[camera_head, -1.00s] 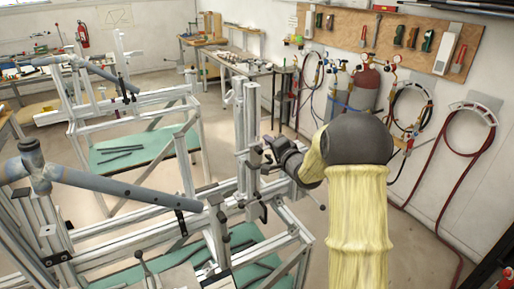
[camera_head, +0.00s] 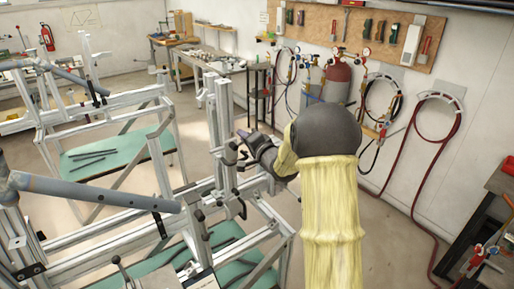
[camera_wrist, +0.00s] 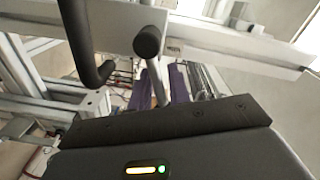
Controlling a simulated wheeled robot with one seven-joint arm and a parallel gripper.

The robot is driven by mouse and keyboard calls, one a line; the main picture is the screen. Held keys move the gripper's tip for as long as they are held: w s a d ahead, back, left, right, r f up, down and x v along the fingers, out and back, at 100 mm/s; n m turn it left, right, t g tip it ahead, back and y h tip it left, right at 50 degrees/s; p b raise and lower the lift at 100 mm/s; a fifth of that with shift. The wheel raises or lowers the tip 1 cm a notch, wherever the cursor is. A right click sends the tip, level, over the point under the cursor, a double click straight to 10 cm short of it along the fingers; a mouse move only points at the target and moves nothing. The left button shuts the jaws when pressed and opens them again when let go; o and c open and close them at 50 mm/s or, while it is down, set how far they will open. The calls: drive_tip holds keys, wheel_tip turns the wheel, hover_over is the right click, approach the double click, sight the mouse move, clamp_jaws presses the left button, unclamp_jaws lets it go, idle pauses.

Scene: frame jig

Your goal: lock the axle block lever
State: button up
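In the wrist view, a lever with a thin metal rod and a black knob (camera_wrist: 147,41) stands in front of my gripper (camera_wrist: 161,88). The rod runs down between the two purple fingers. I cannot tell whether the fingers touch it or leave a gap. A thicker black bent handle (camera_wrist: 80,35) hangs to the left, apart from the fingers. In the head view, my gripper (camera_head: 243,142) is beside the upright aluminium post (camera_head: 222,110) of the jig, at its right. The axle block itself is too small and partly hidden to make out there.
A grey-blue tube (camera_head: 95,194) lies across the jig at the left. A second jig frame (camera_head: 95,125) stands behind. Aluminium rails (camera_wrist: 225,40) cross close ahead in the wrist view. Gas bottles and hoses are at the right wall; open floor lies to the right.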

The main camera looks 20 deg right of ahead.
drive_tip(key=f+b+v, duration=0.1)
drive_tip(key=b+v, duration=0.3)
drive_tip(key=v, duration=1.3)
drive_tip(key=shift+r, duration=0.4)
drive_tip(key=shift+f, duration=0.1)
clamp_jaws()
drive_tip(key=s+a+f+n+g+h, duration=0.3)
drive_tip(key=s+f+n+g+h, duration=0.3)
drive_tip(key=f, duration=0.6)
drive_tip(key=s+a+f+n+g, duration=0.2)
drive_tip(key=s+g, duration=0.2)
drive_tip(key=s, duration=0.3)
drive_tip(key=s+a+f+n+g+y, duration=0.1)
drive_tip(key=s+a+f+n+g, duration=0.1)
drive_tip(key=s, duration=0.4)
drive_tip(key=shift+s+a+f+g, duration=0.35)
drive_tip(key=shift+a+f+g, duration=0.2)
drive_tip(key=shift+a+g, duration=0.4)
drive_tip(key=shift+w+d, duration=0.1)
drive_tip(key=shift+d, duration=0.05)
